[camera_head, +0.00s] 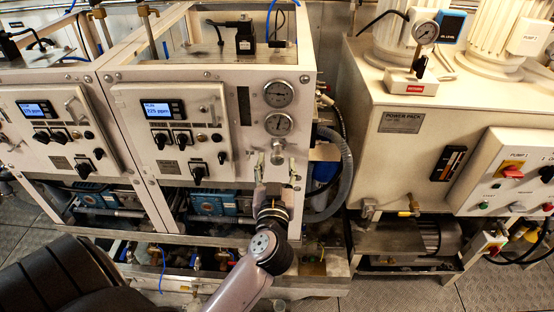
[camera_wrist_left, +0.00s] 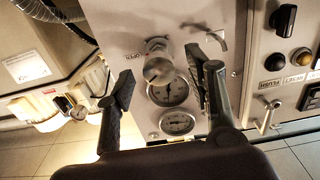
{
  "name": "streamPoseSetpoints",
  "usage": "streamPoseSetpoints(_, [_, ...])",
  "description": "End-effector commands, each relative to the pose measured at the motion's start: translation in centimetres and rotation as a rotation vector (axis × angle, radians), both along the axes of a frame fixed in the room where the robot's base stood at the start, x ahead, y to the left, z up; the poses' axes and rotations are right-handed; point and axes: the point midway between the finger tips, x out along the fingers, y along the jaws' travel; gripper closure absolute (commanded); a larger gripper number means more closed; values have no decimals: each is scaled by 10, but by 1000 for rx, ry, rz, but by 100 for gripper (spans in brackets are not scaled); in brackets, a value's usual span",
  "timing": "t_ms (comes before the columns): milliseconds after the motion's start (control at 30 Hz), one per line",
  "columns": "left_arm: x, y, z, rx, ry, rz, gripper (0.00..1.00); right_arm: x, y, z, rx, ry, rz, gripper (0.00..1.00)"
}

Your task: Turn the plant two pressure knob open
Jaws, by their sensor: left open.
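The pressure knob (camera_head: 277,157) is a round metal knob on a short stem, low on the white front panel, below two round gauges, on the right-hand watermaker unit. My left gripper (camera_head: 275,172) reaches up to it from below. Its two fingers are open, one on each side of the knob in the picture. In the left wrist view, turned upside down, the knob (camera_wrist_left: 158,70) shows between the spread fingers of the left gripper (camera_wrist_left: 160,78). I see no finger touching it. My right gripper is not in view.
The upper gauge (camera_head: 278,94) and lower gauge (camera_head: 278,124) sit above the knob. A control panel (camera_head: 172,110) with a lit display and switches is to the left. A grey hose (camera_head: 345,170) curves at the right, before the power pack (camera_head: 430,150).

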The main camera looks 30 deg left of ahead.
Motion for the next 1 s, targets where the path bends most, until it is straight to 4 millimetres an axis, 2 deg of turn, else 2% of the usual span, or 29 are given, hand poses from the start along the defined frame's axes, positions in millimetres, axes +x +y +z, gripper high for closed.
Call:
streamPoseSetpoints(200, [19,12,0,1,0,0,51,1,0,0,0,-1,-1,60])
streamPoseSetpoints(533, [22,13,0,0,0,-1,51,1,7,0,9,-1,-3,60])
streamPoseSetpoints(1000, [22,13,0,0,0,-1,82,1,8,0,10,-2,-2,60])
